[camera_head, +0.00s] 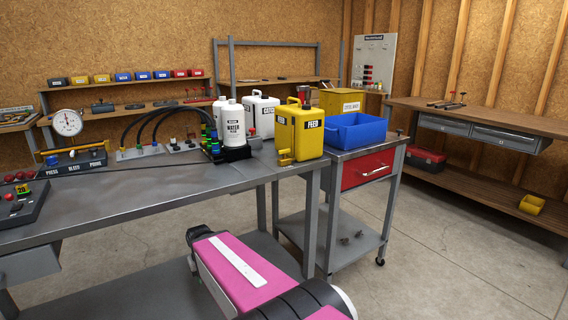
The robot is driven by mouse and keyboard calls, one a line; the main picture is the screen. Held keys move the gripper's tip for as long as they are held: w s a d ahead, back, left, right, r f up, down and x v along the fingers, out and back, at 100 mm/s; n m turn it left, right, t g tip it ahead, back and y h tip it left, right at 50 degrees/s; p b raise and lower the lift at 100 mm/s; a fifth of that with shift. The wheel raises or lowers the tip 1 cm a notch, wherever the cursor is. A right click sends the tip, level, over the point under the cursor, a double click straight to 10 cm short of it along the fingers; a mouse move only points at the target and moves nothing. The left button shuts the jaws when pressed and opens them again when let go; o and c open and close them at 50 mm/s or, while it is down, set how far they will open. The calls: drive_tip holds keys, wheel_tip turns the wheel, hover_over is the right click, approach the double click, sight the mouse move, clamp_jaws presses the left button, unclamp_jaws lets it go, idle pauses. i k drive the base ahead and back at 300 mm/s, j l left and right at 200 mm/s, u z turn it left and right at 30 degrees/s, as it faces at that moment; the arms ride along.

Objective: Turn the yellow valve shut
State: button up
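A yellow bar or lever (74,149) lies along the top of a dark block (72,162) labelled PRESS, BLEED, PROBE, below a round white gauge (67,123), at the left of the grey metal bench (150,188). A yellow jug (300,135) labelled FEED stands at the bench's right end, with a small yellow tap-like fitting (286,157) low at its front left. I cannot tell which of these is the yellow valve, nor its setting. My pink arm (240,270) shows at the bottom middle, below the bench edge; my gripper does not show.
White bottles (234,125), black hoses (160,120) and coloured fittings crowd the bench's back. A black box with buttons (20,205) sits at its left front. A cart with a red drawer (368,169) and blue bin (355,130) stands right. The bench's front middle is mostly clear.

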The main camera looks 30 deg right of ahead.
sight(282, 151)
drive_tip(key=k+j+z, duration=0.1)
drive_tip(key=k+j, duration=0.25)
drive_tip(key=k, duration=0.2)
drive_tip(key=k+j, duration=0.25)
drive_tip(key=k, duration=0.25)
drive_tip(key=j+z, duration=0.05)
